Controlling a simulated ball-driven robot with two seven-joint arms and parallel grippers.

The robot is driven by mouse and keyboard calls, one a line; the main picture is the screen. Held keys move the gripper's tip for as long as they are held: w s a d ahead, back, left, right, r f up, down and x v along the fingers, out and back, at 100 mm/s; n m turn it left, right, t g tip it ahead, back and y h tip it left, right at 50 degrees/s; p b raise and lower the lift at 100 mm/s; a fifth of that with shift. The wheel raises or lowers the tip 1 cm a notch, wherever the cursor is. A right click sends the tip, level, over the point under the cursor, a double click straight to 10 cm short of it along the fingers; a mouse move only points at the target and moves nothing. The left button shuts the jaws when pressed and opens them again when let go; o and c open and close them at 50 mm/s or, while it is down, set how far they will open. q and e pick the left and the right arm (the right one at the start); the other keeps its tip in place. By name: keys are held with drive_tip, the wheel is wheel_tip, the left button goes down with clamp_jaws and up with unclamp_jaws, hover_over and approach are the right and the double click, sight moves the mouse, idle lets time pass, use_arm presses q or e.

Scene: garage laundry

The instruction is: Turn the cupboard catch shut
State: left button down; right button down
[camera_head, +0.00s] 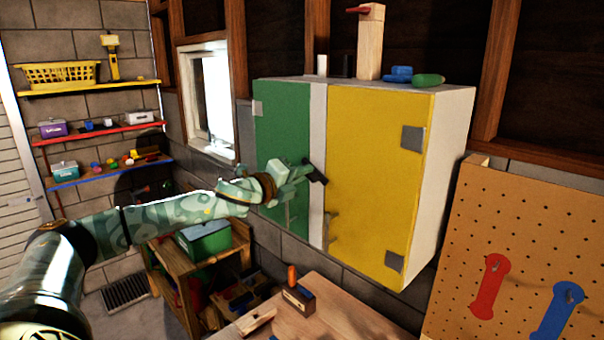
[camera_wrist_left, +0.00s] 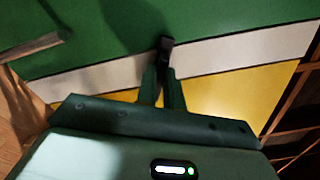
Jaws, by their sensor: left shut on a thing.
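The wall cupboard has a green door (camera_head: 282,128) on the left and a yellow door (camera_head: 370,160) on the right, with a pale strip (camera_head: 318,125) between them. Both doors look closed. The catch (camera_head: 318,177) is a small black piece at the pale strip; it also shows in the left wrist view (camera_wrist_left: 166,43). My left gripper (camera_head: 305,171) is at the strip, its narrow fingers (camera_wrist_left: 163,72) shut on the catch. The fingers hide part of the catch, so its exact angle is hard to tell. My right gripper is not in view.
A wooden block (camera_head: 369,42), a blue item (camera_head: 398,75) and a green item (camera_head: 428,80) stand on the cupboard. A pegboard (camera_head: 520,225) is at the right. A workbench (camera_head: 340,310) lies below. Shelves (camera_head: 95,88) stand at the left, beyond my arm.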

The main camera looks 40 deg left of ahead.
use_arm(q)
drive_tip(key=n, duration=0.5)
drive_tip(key=shift+a, duration=0.1)
idle(0.5)
drive_tip(key=c, duration=1.6)
unclamp_jaws()
drive_tip(key=shift+o, duration=0.4)
drive_tip(key=shift+w+f, duration=0.1)
